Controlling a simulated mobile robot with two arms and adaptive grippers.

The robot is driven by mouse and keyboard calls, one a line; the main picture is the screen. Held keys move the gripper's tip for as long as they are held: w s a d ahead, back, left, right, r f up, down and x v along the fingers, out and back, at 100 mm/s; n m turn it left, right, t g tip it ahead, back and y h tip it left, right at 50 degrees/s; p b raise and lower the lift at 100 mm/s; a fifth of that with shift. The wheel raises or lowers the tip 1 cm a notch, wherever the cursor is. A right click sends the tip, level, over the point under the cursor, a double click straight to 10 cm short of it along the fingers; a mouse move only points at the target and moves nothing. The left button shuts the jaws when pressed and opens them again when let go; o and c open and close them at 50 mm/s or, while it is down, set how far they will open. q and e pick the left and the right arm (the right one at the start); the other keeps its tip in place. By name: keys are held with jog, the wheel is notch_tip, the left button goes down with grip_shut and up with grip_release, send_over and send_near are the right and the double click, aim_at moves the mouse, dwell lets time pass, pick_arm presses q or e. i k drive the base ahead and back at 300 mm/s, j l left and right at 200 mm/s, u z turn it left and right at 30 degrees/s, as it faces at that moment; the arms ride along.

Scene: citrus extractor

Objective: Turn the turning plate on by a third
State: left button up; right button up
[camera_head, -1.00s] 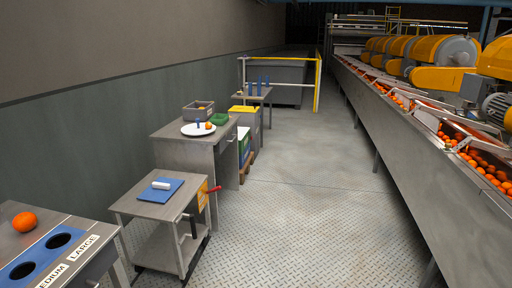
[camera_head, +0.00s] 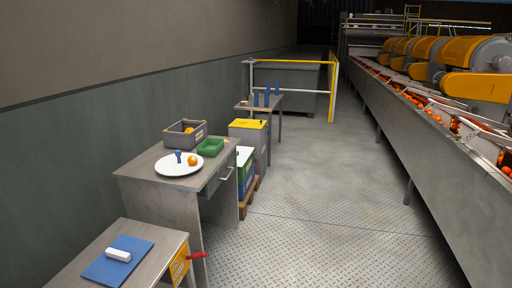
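The turning plate (camera_head: 170,169) is a white round disc on a grey metal table (camera_head: 140,176) at the left, against the wall.
A nearer cart (camera_head: 75,262) bears a blue mat (camera_head: 103,266) with a white roll (camera_head: 118,254). The floor (camera_head: 310,195) is clear between the tables and the conveyor (camera_head: 405,140).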

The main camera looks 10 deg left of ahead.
aim_at(176, 165)
jog(key=i, duration=1.95)
